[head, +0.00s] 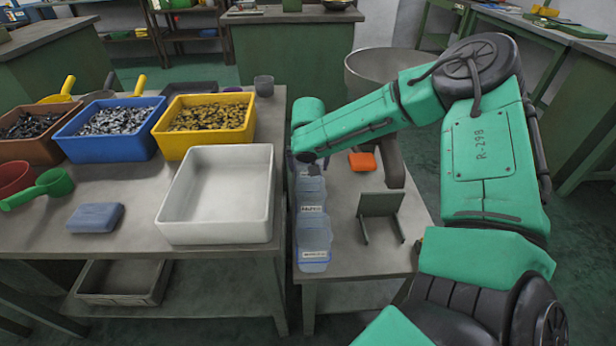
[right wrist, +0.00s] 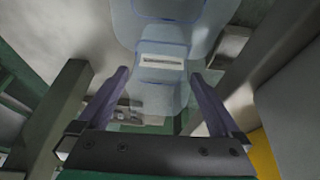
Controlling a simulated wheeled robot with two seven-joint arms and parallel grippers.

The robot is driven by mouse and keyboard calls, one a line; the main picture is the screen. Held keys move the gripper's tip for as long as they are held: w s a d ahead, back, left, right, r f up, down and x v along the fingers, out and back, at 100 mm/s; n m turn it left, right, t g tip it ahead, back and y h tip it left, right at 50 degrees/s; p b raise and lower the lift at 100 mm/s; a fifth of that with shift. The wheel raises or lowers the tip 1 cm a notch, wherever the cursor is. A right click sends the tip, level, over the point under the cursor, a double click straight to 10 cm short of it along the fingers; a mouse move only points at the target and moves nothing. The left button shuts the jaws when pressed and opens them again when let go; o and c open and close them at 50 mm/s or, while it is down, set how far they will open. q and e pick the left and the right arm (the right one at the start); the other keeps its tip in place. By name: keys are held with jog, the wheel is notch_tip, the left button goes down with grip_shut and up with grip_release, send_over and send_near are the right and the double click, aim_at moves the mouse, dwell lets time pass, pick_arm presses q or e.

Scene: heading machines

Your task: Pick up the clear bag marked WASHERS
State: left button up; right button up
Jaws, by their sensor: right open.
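Clear, bluish bags stand in a row along the left edge of the narrow right-hand table in the head view. The front bag (head: 314,239) and the middle bag (head: 311,195) have small white labels, too small to read for sure. I cannot tell which one is marked WASHERS. My right gripper (head: 307,163) is above the far end of the row, its fingers mostly hidden. In the right wrist view its two fingers are apart (right wrist: 158,74), on either side of a labelled clear bag (right wrist: 162,90). I cannot tell whether they touch it. My left gripper is not in view.
An empty white bin (head: 163,222), a blue bin (head: 76,146) and a yellow bin (head: 160,137) of small metal parts stand on the left table. An orange block (head: 362,162) and a small grey-green stand (head: 381,205) are right of the bags, below my arm.

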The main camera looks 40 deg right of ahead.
jog(key=x, duration=0.2)
jog(key=shift+w+d+f, duration=0.1)
jog(key=shift+w+f, duration=0.05)
jog(key=shift+f, duration=0.15)
jog(key=c, duration=1.4)
jog(key=shift+r, duration=0.1)
jog(key=shift+r, duration=0.1)
